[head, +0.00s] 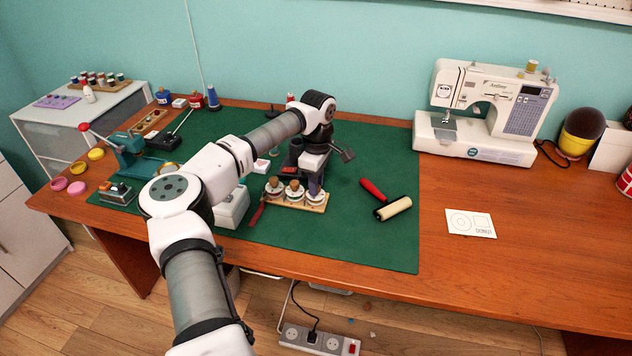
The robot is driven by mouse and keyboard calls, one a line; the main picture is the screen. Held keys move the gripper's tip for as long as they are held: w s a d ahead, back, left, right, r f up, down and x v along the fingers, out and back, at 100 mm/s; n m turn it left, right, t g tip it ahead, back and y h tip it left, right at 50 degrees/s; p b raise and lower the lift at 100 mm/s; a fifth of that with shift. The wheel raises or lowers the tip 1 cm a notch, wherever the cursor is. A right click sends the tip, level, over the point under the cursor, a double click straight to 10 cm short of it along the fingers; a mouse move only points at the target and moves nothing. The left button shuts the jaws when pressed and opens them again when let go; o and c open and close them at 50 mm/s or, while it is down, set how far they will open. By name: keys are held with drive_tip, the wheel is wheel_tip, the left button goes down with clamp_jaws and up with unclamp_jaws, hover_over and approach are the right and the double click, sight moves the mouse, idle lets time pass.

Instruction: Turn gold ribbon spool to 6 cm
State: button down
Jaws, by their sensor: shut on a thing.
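A small wooden stand (290,205) near the front middle of the green mat holds three pale round spools with brownish tops. The right-hand spool (314,197) is partly covered by my gripper (315,184). My gripper points down from the arm's end and appears shut on the top of this spool. The other two, the left spool (273,188) and the middle spool (294,191), stand free beside it. At this size I cannot tell which is the gold ribbon spool, nor read any scale or length mark.
A red-handled roller (390,205) lies right of the stand. A white sewing machine (490,115) stands at the back right. A teal hand press (130,150) and several small items crowd the left. The mat (370,245) is clear at front right.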

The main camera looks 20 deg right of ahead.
drive_tip(key=shift+n, duration=0.3)
